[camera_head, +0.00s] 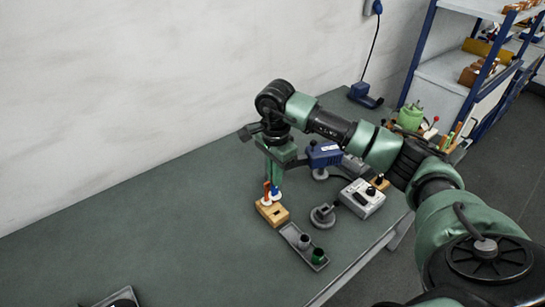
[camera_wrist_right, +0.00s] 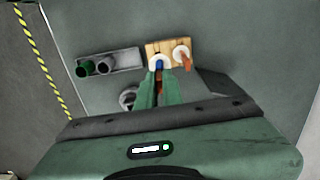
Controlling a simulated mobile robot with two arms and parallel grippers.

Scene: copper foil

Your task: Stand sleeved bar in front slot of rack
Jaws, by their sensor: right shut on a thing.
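The wooden rack (camera_head: 274,215) lies on the green bench below my right gripper (camera_head: 274,178). It also shows in the right wrist view (camera_wrist_right: 153,47). My right gripper points down and is shut on a copper-coloured bar with a blue part and a white ring (camera_wrist_right: 158,63). The blue part (camera_head: 276,189) shows just under the fingertips in the head view. An orange-copper bar with a white ring (camera_wrist_right: 183,54) stands beside it at the rack. I cannot tell whether the held bar's lower end is inside a slot or above it. My left gripper is not in view.
A grey tray (camera_head: 291,231) with a dark and a green cylinder (camera_head: 318,256) lies near the bench's front edge. A round grey device (camera_head: 323,215), a grey box (camera_head: 362,198) and a blue tool (camera_head: 323,154) are to the right. The bench's left part is mostly clear.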

